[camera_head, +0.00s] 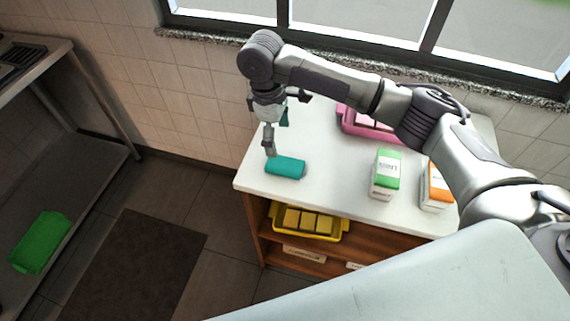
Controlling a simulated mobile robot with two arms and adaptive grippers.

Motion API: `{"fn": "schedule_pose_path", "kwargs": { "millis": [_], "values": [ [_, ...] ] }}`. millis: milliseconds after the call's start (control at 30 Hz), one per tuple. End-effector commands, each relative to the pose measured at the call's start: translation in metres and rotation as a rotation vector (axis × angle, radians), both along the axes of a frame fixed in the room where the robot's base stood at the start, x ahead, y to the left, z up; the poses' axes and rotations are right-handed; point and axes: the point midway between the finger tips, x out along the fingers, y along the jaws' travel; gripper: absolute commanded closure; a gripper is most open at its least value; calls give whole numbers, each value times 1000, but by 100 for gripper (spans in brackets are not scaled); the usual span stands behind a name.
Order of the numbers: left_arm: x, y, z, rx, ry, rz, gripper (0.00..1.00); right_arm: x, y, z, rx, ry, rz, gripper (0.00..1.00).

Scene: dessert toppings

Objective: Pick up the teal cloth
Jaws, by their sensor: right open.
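The teal cloth (286,167) is a small rolled or folded bundle lying on the white countertop (330,185), near its left front part. My right gripper (271,144) points down just behind and to the left of the cloth. It is open and holds nothing that I can see. A fingertip comes close to the cloth's left end; I cannot tell whether they touch. My left gripper is not in view.
A pink bin (349,124) stands at the back of the counter, partly behind my arm. A green-and-white carton (387,174) and an orange-and-white carton (435,187) stand to the right. A yellow bin (338,234) sits on the shelf below. A tiled wall and window rise behind.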

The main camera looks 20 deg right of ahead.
Motion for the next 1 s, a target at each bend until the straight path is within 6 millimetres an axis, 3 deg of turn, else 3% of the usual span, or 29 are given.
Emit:
{"fn": "schedule_pose_path", "kwargs": {
  "millis": [133,367,700,1000],
  "values": [
    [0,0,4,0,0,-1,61,-3,-3,-25,-1,3,-1,12],
    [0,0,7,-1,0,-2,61,-4,-5,-41,0,-1,1,12],
    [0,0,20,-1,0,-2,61,-13,-13,-84,0,-1,1,12],
    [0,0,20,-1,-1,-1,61,-14,-13,-89,1,-3,1,16]
  ]
}}
